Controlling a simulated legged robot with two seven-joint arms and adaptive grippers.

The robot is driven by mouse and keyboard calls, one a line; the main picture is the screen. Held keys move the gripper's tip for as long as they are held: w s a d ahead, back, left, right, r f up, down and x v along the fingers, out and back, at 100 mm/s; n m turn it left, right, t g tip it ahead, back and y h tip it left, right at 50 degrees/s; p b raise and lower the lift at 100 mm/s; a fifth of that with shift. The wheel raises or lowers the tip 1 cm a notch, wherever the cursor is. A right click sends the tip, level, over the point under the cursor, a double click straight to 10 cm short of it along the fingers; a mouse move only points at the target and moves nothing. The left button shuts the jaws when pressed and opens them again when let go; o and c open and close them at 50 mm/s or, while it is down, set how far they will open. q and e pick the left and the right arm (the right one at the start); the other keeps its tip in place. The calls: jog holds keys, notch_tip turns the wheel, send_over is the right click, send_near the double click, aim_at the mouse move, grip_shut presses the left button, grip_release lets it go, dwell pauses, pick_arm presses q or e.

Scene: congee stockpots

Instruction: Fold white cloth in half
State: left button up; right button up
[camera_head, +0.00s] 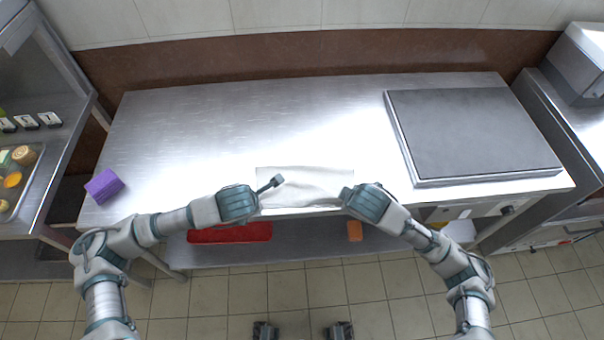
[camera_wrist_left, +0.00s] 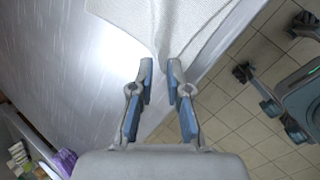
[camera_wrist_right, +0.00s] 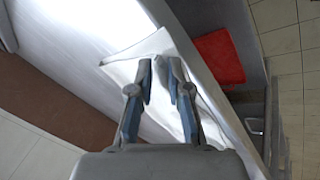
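The white cloth (camera_head: 308,184) lies at the front edge of the steel table, between my two grippers, with some creases. My left gripper (camera_head: 272,184) is at the cloth's left end. In the left wrist view its fingertips (camera_wrist_left: 161,70) stand a little apart at the creased cloth edge (camera_wrist_left: 165,20). My right gripper (camera_head: 347,193) is at the cloth's right end. In the right wrist view its fingertips (camera_wrist_right: 159,70) are a little apart over the cloth (camera_wrist_right: 120,70). I see no firm grip on the cloth in either view.
The steel table (camera_head: 240,120) is bare behind the cloth. A raised flat metal slab (camera_head: 470,130) is on its right. A purple block (camera_head: 104,186) is at the left end. A red tray (camera_head: 230,233) and an orange object (camera_head: 355,231) are on the shelf below.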

pick_arm(q)
jog(key=o, duration=0.4)
pick_arm(e)
jog(key=o, duration=0.3)
jog(key=shift+o, duration=0.2)
